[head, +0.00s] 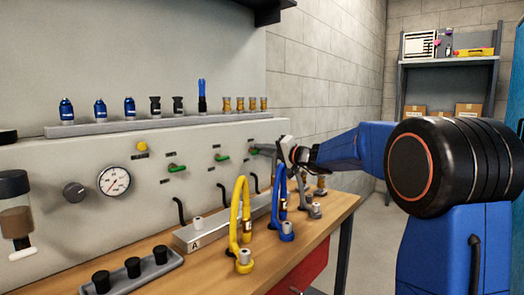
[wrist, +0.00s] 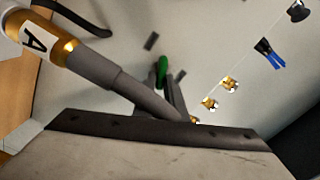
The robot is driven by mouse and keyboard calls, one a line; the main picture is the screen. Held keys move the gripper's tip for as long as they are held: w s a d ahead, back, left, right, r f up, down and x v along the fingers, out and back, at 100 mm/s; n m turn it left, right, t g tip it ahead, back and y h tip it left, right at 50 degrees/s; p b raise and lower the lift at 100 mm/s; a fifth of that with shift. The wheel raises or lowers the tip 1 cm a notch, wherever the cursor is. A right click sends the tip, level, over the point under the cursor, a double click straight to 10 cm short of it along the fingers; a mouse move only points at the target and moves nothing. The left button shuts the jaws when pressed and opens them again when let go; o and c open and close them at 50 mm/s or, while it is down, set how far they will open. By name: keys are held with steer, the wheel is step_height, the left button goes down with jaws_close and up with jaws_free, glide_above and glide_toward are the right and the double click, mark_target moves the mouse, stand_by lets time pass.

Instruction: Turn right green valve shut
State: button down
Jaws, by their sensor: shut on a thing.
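Green valves stand in a row on the pale panel: a left one (head: 176,168), a middle one (head: 221,158) and the right green valve (head: 253,151). My gripper (head: 262,149) reaches in from the right to the right valve and partly covers it. In the wrist view, the right valve's green handle (wrist: 163,68) shows at the tips of my dark fingers (wrist: 165,88), which are closed on it. The handle's exact angle is hard to tell.
A grey hose with a gold fitting labelled A (wrist: 66,47) passes close by my fingers in the wrist view. Blue (head: 277,205) and yellow (head: 238,215) hoses stand on the wooden bench (head: 208,262). A ledge (head: 150,126) with several fittings runs above the valves.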

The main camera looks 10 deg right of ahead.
steer(key=m, duration=0.5)
steer(key=shift+d+f, duration=0.1)
steer(key=shift+f, duration=0.25)
stand_by(0.4)
steer(key=c, duration=1.8)
jaws_free()
steer(key=v, duration=1.7)
steer(key=shift+s+d, duration=0.1)
